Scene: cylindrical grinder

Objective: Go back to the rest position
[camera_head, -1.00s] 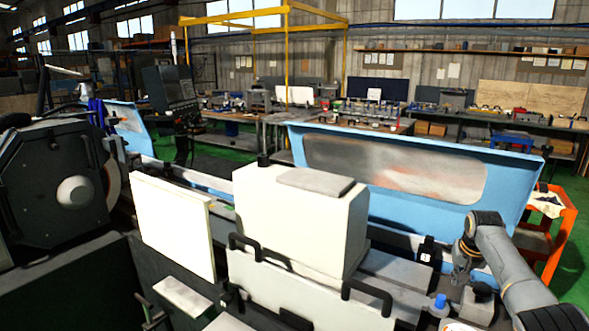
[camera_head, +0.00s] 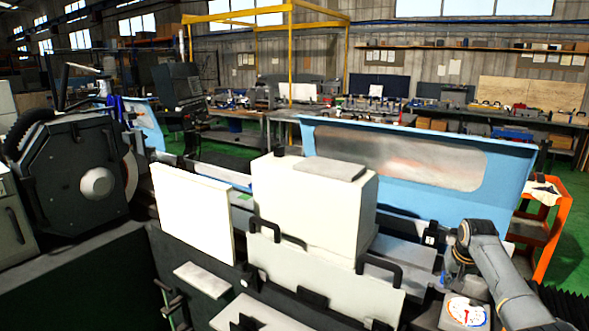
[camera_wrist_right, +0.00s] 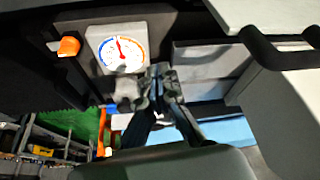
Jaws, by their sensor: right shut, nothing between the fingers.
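My right arm comes in at the lower right of the head view. Its gripper (camera_head: 457,277) points down beside the machine's grey bed, partly hidden by its own wrist. In the right wrist view the fingers (camera_wrist_right: 158,82) are shut together with nothing between them. A dial gauge (camera_head: 465,312) with a white face lies just below the gripper in the head view. The gauge also shows in the right wrist view (camera_wrist_right: 121,54), just beyond the fingertips. My left gripper is not in view.
The grinder's cream housing (camera_head: 312,210), white panel (camera_head: 192,213) and black handles (camera_head: 379,268) stand left of my right arm. A blue windowed guard (camera_head: 415,165) rises behind. An orange cart (camera_head: 540,225) is at the right. An orange knob (camera_wrist_right: 69,46) sits beside the gauge.

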